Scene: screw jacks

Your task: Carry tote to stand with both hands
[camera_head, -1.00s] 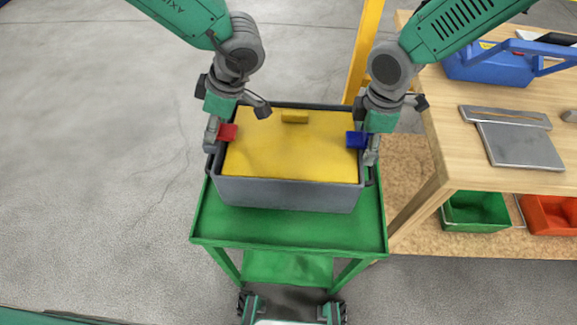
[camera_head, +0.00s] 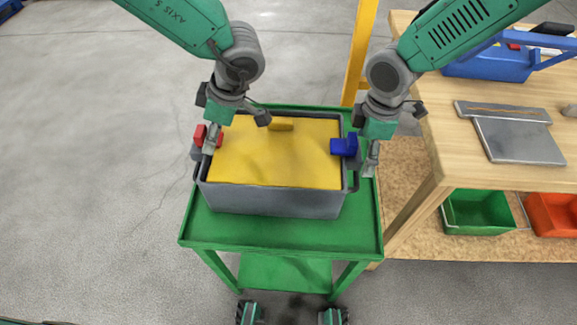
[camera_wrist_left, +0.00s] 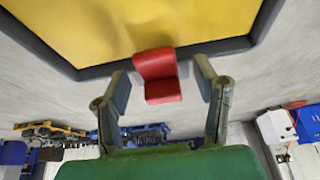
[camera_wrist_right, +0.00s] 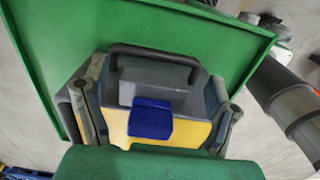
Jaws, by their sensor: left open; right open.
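The grey tote (camera_head: 272,201) with a flat yellow top (camera_head: 270,160) is at the green cart's top (camera_head: 280,228). A red block (camera_head: 200,134) is at its left side and a blue block (camera_head: 342,147) at its right. My left gripper (camera_head: 211,142) is open at the left rim; in the left wrist view, the red block (camera_wrist_left: 158,77) shows between its spread fingers. My right gripper (camera_head: 371,160) is open by the right side. In the right wrist view, the blue block (camera_wrist_right: 150,118) shows between its fingers, with a dark handle (camera_wrist_right: 153,50) beyond.
A wooden bench (camera_head: 437,120) stands at the right, bearing a blue toolbox (camera_head: 490,65) and a grey metal plate (camera_head: 518,140). Green (camera_head: 477,210) and orange (camera_head: 552,213) bins are below. A yellow post (camera_head: 360,50) rises behind the cart. The floor at left is clear.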

